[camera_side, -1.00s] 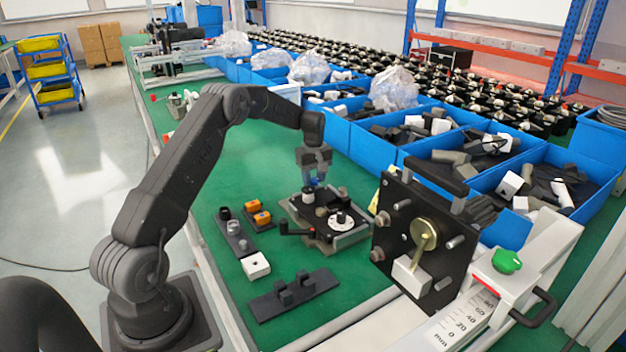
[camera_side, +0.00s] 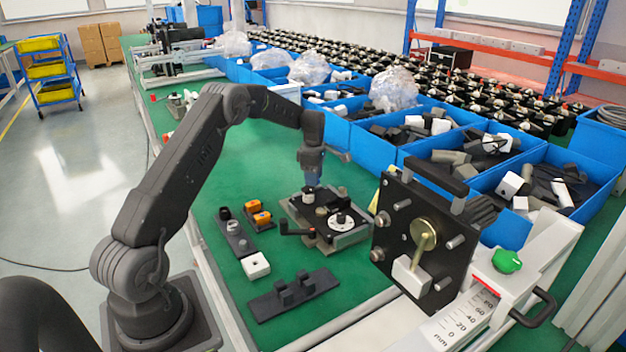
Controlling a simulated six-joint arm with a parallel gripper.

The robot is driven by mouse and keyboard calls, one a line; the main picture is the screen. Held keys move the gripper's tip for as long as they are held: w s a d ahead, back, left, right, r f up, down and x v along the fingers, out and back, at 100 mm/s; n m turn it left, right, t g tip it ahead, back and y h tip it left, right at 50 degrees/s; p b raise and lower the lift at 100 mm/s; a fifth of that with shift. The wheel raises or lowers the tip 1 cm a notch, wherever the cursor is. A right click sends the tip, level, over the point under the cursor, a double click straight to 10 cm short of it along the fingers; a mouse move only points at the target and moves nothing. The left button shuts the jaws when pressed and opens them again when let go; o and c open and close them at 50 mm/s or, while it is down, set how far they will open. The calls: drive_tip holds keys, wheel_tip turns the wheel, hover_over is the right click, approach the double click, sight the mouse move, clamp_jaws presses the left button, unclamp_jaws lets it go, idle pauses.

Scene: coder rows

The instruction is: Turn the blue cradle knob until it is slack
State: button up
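The black cradle fixture (camera_side: 358,234) stands on the green bench top, with a white dial (camera_side: 341,220) and a black-handled crank (camera_side: 294,231) on it. My gripper (camera_side: 311,182) points straight down over the fixture's back left part, at the spot of the blue knob. It is seen nearly edge-on, so the gap between its fingers does not show. The blue knob itself is hidden or too small to make out at the fingertips. A small round metal part (camera_side: 309,197) shows just below them.
A dark tray (camera_side: 236,238) with orange and white parts and a black bracket (camera_side: 293,295) lie in front. A black plate fixture with a brass disc (camera_side: 424,232) stands close on the right. Blue bins (camera_side: 379,145) line the back. Green bench between is free.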

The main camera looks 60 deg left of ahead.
drive_tip(key=shift+o, duration=1.4)
drive_tip(key=m, duration=1.4)
drive_tip(key=shift+m, duration=0.4)
drive_tip(key=m, duration=0.5)
drive_tip(key=shift+m, duration=0.4)
drive_tip(key=shift+c, duration=0.3)
